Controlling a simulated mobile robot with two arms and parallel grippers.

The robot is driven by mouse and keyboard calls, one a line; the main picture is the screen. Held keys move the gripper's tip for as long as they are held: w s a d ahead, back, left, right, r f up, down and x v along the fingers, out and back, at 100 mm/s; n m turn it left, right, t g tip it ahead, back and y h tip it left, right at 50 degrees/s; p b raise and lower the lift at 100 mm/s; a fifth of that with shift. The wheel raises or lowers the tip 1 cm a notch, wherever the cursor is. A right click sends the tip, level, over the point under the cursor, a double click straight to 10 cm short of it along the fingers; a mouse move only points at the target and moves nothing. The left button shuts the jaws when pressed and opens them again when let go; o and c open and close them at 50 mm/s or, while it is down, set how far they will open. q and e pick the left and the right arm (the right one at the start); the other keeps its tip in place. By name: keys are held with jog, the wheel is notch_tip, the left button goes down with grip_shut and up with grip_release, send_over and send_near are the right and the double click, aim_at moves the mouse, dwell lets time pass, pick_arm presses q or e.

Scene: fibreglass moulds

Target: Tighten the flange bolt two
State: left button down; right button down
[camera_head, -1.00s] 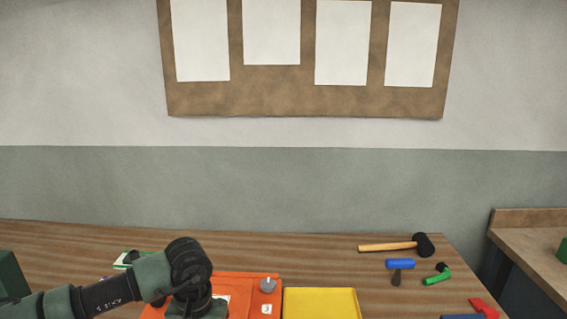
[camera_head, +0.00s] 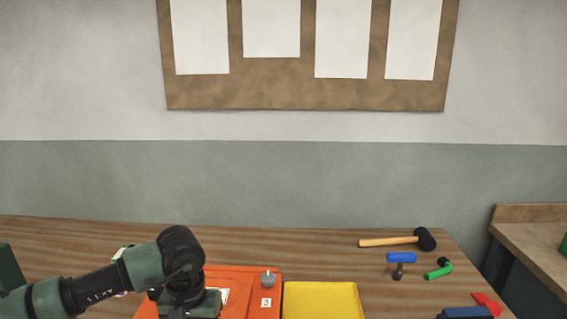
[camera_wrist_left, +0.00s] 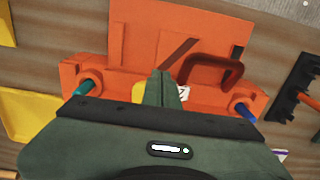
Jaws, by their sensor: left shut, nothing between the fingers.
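The orange mould (camera_head: 235,275) lies on the wooden bench, partly hidden behind my left arm in the head view. In the left wrist view its orange body (camera_wrist_left: 135,40) has a raised ring on each side, with a teal piece (camera_wrist_left: 83,88) at the left one and a blue piece (camera_wrist_left: 245,112) at the right one. I cannot tell which is flange bolt two. My left gripper (camera_wrist_left: 163,80) is shut and empty over the mould's middle. A small white label (camera_wrist_left: 184,92) shows beside its fingers. My right gripper is out of view.
A dark red clamp-shaped piece (camera_wrist_left: 212,68) is on the mould. A grey knob (camera_head: 268,279) and a small numbered card (camera_head: 266,302) are near its right edge. A yellow tray (camera_head: 320,288) adjoins it.

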pick_arm(q)
jog(key=shift+s+a, duration=0.15)
jog(key=shift+s, duration=0.05)
notch_tip(320, 180, up, 6)
jog(key=shift+s+f+p, duration=0.1)
jog(key=shift+p, duration=1.1)
jog(key=shift+s, duration=0.1)
